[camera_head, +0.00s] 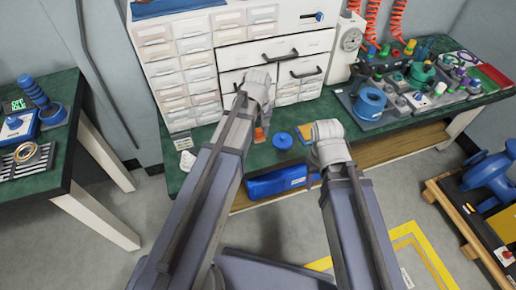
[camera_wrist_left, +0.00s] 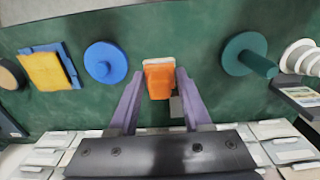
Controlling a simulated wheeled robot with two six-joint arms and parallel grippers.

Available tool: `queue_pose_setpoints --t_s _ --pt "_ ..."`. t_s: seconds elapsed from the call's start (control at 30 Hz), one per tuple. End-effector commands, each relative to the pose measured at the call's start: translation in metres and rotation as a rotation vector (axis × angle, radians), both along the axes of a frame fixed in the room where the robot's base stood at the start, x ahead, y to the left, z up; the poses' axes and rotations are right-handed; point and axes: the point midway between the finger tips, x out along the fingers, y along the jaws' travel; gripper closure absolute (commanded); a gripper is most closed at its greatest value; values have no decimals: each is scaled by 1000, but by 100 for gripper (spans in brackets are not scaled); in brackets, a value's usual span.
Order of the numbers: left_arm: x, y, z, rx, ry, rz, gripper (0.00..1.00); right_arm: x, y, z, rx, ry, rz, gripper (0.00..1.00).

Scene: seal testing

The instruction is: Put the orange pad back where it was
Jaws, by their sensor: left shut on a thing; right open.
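The orange pad (camera_wrist_left: 158,82) sits between the two fingers of my left gripper (camera_wrist_left: 159,74), which is shut on it, over the green bench top. In the head view the orange pad (camera_head: 260,136) shows just below my left gripper (camera_head: 260,122), in front of the drawer cabinet. Whether the pad touches the bench is hard to tell. My right gripper (camera_head: 313,178) is open and empty by the bench's front edge, its fingers partly hidden by its wrist.
A blue disc (camera_wrist_left: 106,62) and a yellow-and-blue pad (camera_wrist_left: 47,69) lie on one side of the orange pad. A green disc with a peg (camera_wrist_left: 246,55) stands on the other. The drawer cabinet (camera_head: 230,56) closes off the back.

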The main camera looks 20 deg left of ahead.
Motion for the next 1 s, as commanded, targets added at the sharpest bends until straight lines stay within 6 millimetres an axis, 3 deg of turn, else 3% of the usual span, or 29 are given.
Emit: queue_pose_setpoints --t_s 0.03,0.1,0.37,0.7,1.0 --pt "0 0 -17 0 0 0 100 0 0 -17 0 0 0 43" --pt "0 0 -23 0 0 0 100 0 0 -23 0 0 0 43" --pt "0 0 -26 0 0 0 100 0 0 -26 0 0 0 43" --pt "0 0 -62 0 0 0 100 0 0 -62 0 0 0 43" --pt "0 0 -61 0 0 0 100 0 0 -61 0 0 0 43"
